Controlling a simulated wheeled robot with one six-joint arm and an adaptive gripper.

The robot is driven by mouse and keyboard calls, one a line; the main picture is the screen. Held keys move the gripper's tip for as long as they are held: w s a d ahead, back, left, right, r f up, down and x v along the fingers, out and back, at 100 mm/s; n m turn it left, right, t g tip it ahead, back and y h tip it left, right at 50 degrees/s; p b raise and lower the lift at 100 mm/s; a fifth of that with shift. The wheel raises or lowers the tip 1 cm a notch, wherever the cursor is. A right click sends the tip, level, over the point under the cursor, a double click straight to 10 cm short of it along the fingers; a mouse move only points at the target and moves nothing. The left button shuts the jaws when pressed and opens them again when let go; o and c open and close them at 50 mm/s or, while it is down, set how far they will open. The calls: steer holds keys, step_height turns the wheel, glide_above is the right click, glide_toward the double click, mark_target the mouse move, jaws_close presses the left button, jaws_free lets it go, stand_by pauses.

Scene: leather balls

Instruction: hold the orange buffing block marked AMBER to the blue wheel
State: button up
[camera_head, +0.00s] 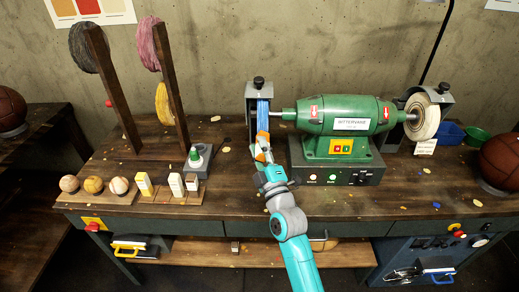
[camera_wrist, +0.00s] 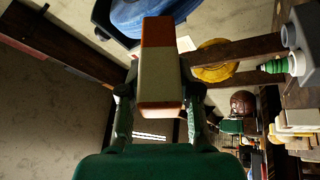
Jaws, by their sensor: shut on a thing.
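My gripper (camera_head: 263,155) is shut on an orange and pale block (camera_head: 262,138) in front of the blue wheel (camera_head: 264,112). In the wrist view the block (camera_wrist: 160,80) sits between my fingers, its orange end pointing at the blue wheel (camera_wrist: 150,14). The orange end overlaps the wheel's lower front in the head view; I cannot tell whether they touch. No marking on the block can be read. The wheel is on the left shaft of the green grinder (camera_head: 345,116), partly inside a dark guard (camera_head: 251,92).
A pale wheel (camera_head: 423,118) is on the grinder's right end. Left on the bench stand a row of small balls (camera_head: 93,185), several pale blocks (camera_head: 176,185) and a green-topped button box (camera_head: 197,160). Wooden posts (camera_head: 116,90) carry spare wheels. A brown ball (camera_head: 501,162) sits far right.

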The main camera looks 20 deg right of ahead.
steer(key=shift+w+d+r, duration=0.1)
steer(key=shift+w+r, duration=0.05)
steer(key=shift+w, duration=0.25)
stand_by(0.8)
stand_by(0.7)
steer(key=s+a+f, duration=0.1)
steer(key=s+a, duration=0.1)
steer(key=s, duration=0.4)
steer(key=shift+s, duration=0.35)
stand_by(0.3)
steer(key=shift+a+f, duration=0.1)
steer(key=shift+f, duration=0.05)
stand_by(1.4)
